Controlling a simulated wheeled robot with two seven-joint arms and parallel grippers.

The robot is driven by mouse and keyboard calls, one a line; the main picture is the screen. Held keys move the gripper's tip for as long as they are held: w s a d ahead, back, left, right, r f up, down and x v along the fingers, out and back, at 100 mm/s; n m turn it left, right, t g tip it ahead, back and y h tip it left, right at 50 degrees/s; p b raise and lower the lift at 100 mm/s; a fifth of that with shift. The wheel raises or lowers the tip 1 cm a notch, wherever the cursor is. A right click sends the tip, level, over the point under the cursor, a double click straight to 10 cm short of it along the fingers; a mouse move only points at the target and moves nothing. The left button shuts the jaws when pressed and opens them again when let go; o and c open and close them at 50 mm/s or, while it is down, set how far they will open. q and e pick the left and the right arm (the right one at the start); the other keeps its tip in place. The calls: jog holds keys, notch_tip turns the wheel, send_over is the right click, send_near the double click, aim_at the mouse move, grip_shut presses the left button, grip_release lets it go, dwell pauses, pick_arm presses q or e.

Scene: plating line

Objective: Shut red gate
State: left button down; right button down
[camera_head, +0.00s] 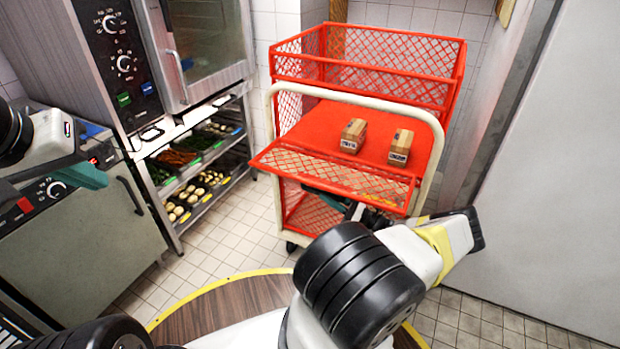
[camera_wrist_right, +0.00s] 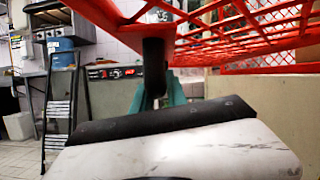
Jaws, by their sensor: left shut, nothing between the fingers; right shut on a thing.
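The red gate (camera_head: 335,178) is a mesh flap on the front of the red cart. It is folded down and out, tilted towards me, so the shelf behind it is open. My right gripper (camera_head: 352,208) is at the gate's outer lower edge, partly hidden behind my own arm. It is shut on the gate. In the right wrist view the gate's red mesh (camera_wrist_right: 245,42) spreads above the right gripper (camera_wrist_right: 162,95); the contact itself is hard to make out. My left gripper (camera_head: 90,177) is shut and empty at the far left, away from the cart.
Two brown cartons (camera_head: 353,136) (camera_head: 400,148) stand on the cart's red shelf behind the gate. A cream tubular frame (camera_head: 437,150) rims the cart. An oven over a vegetable rack (camera_head: 195,170) is at left. A grey wall panel (camera_head: 560,170) is at right.

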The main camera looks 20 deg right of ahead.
aim_at(331, 181)
dwell(0.4)
jog(key=shift+s+r+m+h, duration=0.1)
jog(key=shift+r+m+h, duration=0.2)
jog(key=shift+r+m, duration=0.65)
jog(key=r+m+h, duration=0.1)
jog(key=r+m, duration=0.1)
jog(key=r+m+t, duration=0.1)
jog(key=r+m, duration=0.1)
jog(key=r+m+t+h, duration=0.1)
jog(key=r+m, duration=0.1)
jog(key=shift+w+d+r+h, duration=0.25)
jog(key=shift+r+h, duration=0.05)
jog(key=r+m+h, duration=0.1)
jog(key=w+d+r+m, duration=0.1)
jog(key=r+m, duration=0.1)
jog(key=d+r+m+t+h, duration=0.1)
jog(key=r+m, duration=0.1)
jog(key=shift+w+r+h, duration=0.1)
jog(key=shift+w+h, duration=0.2)
jog(key=shift+w, duration=0.05)
jog(key=w+d+r+m+h, duration=0.3)
jog(key=w+d+r+m, duration=0.4)
jog(key=d+m, duration=0.1)
jog(key=shift+w+d+m+g, duration=0.25)
jog(key=shift+d+m+g, duration=0.15)
jog(key=shift+m, duration=0.05)
jog(key=shift+d+r, duration=0.1)
jog(key=shift+r, duration=0.05)
